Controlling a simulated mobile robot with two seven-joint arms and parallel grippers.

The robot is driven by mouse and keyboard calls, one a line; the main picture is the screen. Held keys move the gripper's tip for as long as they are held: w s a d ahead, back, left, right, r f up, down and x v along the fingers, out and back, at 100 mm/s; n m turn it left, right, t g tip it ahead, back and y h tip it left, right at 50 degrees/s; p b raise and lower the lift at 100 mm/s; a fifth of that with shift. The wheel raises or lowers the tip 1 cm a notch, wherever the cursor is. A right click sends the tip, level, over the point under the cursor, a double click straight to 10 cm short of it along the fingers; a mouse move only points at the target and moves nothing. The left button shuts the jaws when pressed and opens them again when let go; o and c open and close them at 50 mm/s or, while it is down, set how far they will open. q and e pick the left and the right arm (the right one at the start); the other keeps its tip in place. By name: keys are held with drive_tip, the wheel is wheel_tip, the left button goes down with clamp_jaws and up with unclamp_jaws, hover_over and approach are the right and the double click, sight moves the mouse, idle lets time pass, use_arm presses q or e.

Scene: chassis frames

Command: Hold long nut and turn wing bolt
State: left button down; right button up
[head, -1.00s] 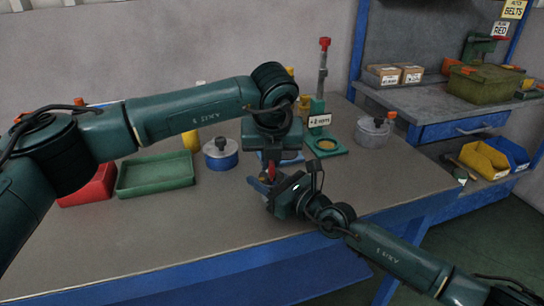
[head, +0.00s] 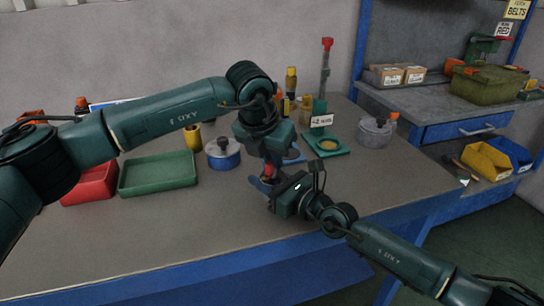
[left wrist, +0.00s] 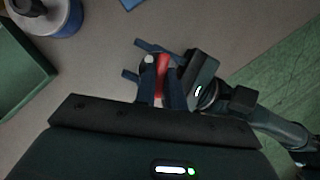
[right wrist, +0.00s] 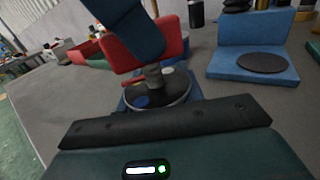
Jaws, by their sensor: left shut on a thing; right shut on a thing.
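The red wing bolt (head: 267,171) is at the front middle of the bench, between my two grippers. My left gripper (head: 267,163) is shut on it from above. The bolt's red part also shows between the left fingers in the left wrist view (left wrist: 162,68). My right gripper (head: 263,184) comes in from the right, just below, and is shut on the grey long nut (right wrist: 153,76). In the right wrist view the red wing part (right wrist: 160,45) is directly above the nut. The fingers hide most of the nut, so I cannot tell how deep the bolt sits.
A green tray (head: 157,174) and a red tray (head: 90,185) lie to the left. A grey lidded pot (head: 373,132) is at the right. The front bench surface is clear.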

use_arm(q)
drive_tip(key=shift+r, duration=0.15)
use_arm(e)
drive_tip(key=shift+d+f, duration=0.1)
drive_tip(key=shift+f, duration=0.15)
use_arm(q)
drive_tip(key=c, duration=1.5)
unclamp_jaws()
drive_tip(key=shift+o, duration=0.2)
drive_tip(key=v, duration=1.2)
use_arm(e)
drive_tip(key=shift+s+r, duration=0.1)
use_arm(q)
drive_tip(key=shift+s, duration=0.1)
use_arm(e)
drive_tip(key=o, duration=1.2)
drive_tip(key=shift+r, duration=0.1)
drive_tip(key=shift+o, duration=0.2)
